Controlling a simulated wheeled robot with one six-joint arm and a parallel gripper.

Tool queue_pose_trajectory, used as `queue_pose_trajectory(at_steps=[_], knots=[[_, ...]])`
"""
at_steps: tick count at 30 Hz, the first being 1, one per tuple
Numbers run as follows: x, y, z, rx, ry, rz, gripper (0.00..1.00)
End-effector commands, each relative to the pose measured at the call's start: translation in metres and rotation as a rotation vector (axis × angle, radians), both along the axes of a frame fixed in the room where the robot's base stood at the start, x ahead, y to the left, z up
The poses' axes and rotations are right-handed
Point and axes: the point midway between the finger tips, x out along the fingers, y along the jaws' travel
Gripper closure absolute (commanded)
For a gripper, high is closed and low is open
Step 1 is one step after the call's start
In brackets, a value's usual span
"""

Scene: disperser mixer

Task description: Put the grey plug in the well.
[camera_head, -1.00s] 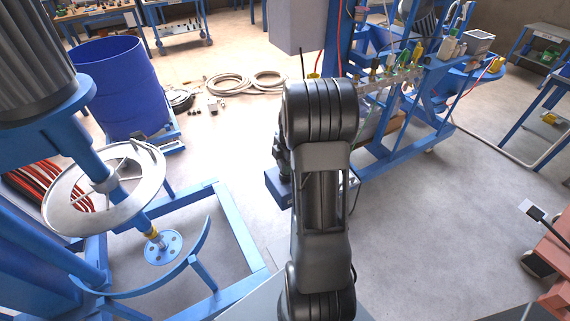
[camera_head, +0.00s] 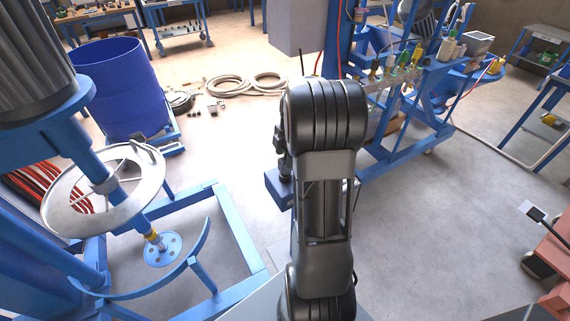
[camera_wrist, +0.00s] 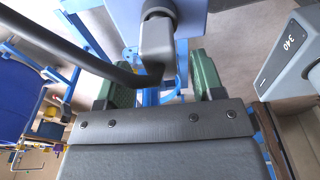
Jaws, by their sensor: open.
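In the wrist view, a light grey block-like piece (camera_wrist: 157,45) that may be the grey plug stands in front of a blue part, with a thick dark cable or rod (camera_wrist: 60,45) ending beside it. My gripper (camera_wrist: 162,80) has two green-padded fingers, spread apart on either side of the line to this piece. The piece shows in the gap; I cannot tell whether it is between the fingers or beyond them. No contact is visible. In the head view my arm hides the gripper and the piece. I cannot make out the well in either view.
A grey unit marked 340 (camera_wrist: 295,55) is close on the right in the wrist view. In the head view, a blue frame rig (camera_head: 400,110) stands behind my arm, a mixer with a white ring (camera_head: 65,210) at left, and a blue drum (camera_head: 118,90) behind it.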

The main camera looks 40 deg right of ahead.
Motion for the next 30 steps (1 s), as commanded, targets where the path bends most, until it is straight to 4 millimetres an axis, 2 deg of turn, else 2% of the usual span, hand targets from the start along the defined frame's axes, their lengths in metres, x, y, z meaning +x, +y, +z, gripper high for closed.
queue_pose_trajectory(at_steps=[3,9,14,17,20,23,27,30], knots=[[0.000,-0.003,0.024,-0.003,-0.004,0.000,0.38],[-0.001,-0.007,0.055,-0.001,-0.003,0.000,0.38],[-0.001,-0.007,0.069,-0.001,-0.001,-0.004,0.38],[-0.002,0.003,0.079,-0.011,-0.005,-0.049,0.38],[-0.007,0.031,0.091,-0.033,-0.014,-0.171,0.38],[-0.019,0.069,0.103,-0.055,-0.040,-0.363,0.38],[-0.045,0.123,0.112,-0.050,-0.093,-0.676,0.38],[-0.065,0.153,0.113,-0.018,-0.131,-0.884,0.38]])
